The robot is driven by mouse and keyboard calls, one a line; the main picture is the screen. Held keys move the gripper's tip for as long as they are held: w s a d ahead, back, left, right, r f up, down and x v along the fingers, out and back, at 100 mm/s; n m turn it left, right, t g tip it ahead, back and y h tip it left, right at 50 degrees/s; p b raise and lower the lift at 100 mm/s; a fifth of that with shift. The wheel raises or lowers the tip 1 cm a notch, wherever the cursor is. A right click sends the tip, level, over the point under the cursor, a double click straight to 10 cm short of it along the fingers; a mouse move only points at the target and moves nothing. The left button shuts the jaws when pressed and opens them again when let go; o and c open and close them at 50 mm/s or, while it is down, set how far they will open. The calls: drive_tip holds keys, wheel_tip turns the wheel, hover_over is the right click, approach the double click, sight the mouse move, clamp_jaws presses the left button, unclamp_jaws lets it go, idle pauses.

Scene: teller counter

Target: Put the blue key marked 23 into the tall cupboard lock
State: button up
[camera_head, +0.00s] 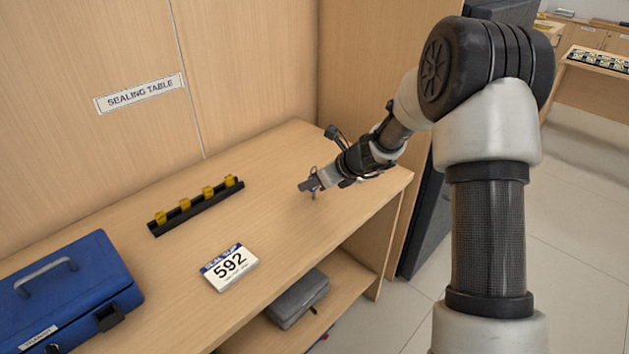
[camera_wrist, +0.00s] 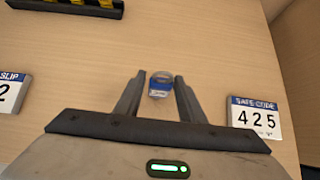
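A small blue tag with a ring (camera_wrist: 159,86), likely the blue key, is between my fingertips in the wrist view. Its number is too small to read. My gripper (camera_wrist: 161,82) is open around it, with a narrow gap visible on each side. In the head view my gripper (camera_head: 307,185) is low over the right part of the wooden table, and a small bluish bit shows just below its tip. I cannot make out the tall cupboard lock in either view.
The table (camera_head: 185,290) carries a black rack with yellow holders (camera_head: 196,207), a blue cash box (camera_head: 65,290) and a 592 card (camera_head: 229,267). A 425 safe code card (camera_wrist: 254,117) lies right of my gripper. A grey case (camera_head: 298,299) is on the shelf below.

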drive_tip(key=c, duration=0.7)
drive_tip(key=shift+r+p, duration=2.3)
drive_tip(key=shift+r, duration=0.25)
